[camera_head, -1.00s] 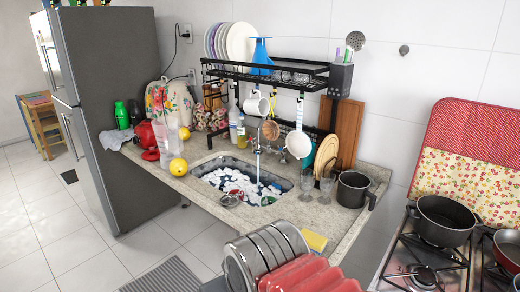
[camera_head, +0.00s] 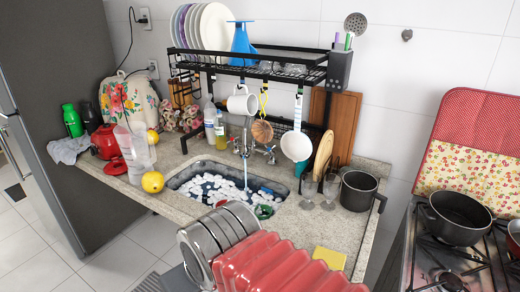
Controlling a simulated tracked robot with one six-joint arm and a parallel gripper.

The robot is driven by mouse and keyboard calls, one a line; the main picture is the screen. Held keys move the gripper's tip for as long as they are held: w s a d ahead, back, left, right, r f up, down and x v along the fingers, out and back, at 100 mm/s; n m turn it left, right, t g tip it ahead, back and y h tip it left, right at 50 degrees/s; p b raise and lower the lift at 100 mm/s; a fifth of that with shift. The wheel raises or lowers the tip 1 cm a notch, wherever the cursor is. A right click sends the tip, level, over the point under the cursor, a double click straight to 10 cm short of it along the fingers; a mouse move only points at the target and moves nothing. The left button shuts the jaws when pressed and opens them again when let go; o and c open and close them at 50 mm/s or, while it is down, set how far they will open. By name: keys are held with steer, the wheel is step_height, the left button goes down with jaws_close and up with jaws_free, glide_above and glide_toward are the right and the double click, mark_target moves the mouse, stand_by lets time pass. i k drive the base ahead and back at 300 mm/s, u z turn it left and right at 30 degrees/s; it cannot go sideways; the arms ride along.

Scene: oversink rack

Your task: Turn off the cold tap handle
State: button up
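The tap (camera_head: 246,136) stands behind the sink, with its upper part partly hidden by the hanging white mug. A pale blue stream of water (camera_head: 246,178) falls from it into the sink (camera_head: 181,176). A small tap handle (camera_head: 270,154) shows on the right of the tap, and another small handle (camera_head: 236,146) on the left. They are too small for me to tell which is cold or how far each is turned. My gripper is not in view.
A black rack (camera_head: 250,70) spans the sink; a white mug (camera_head: 242,101), a wooden utensil (camera_head: 262,131) and a white pan (camera_head: 297,146) hang near the tap. Glasses (camera_head: 308,188) and a dark pot (camera_head: 358,190) stand right.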

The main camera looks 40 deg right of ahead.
mark_target(269, 151)
steer(key=z, duration=0.3)
steer(key=i, duration=1.15)
steer(key=z, duration=0.4)
